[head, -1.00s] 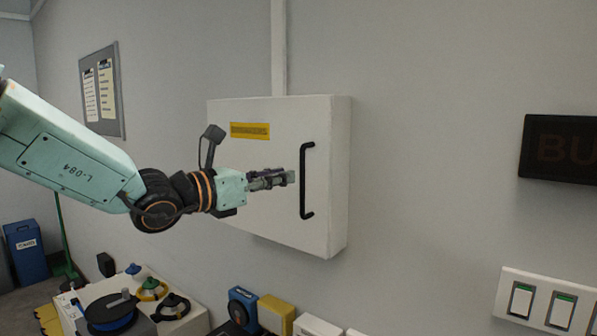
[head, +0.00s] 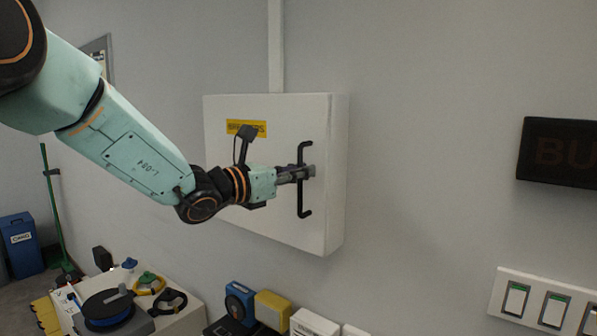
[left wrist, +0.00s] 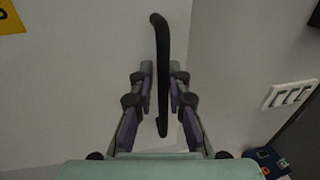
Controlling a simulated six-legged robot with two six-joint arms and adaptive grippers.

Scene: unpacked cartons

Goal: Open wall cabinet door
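The white wall cabinet (head: 225,170) is mounted on the grey wall in the head view, its door closed. A black vertical bar handle (head: 305,205) is on the right side of its door; it also shows in the left wrist view (left wrist: 162,40). My left gripper (head: 308,172) reaches the handle at its upper middle. In the left wrist view my left gripper (left wrist: 161,78) has one finger on each side of the handle, with narrow gaps visible, so it is open around the bar. My right gripper is not in view.
A yellow label (head: 246,128) is on the cabinet. A dark sign (head: 558,152) and a white switch panel (head: 545,302) are on the wall to the right. Below stand a blue cable reel (head: 108,308), a yellow box (head: 272,309) and other items. The wall between cabinet and switches is clear.

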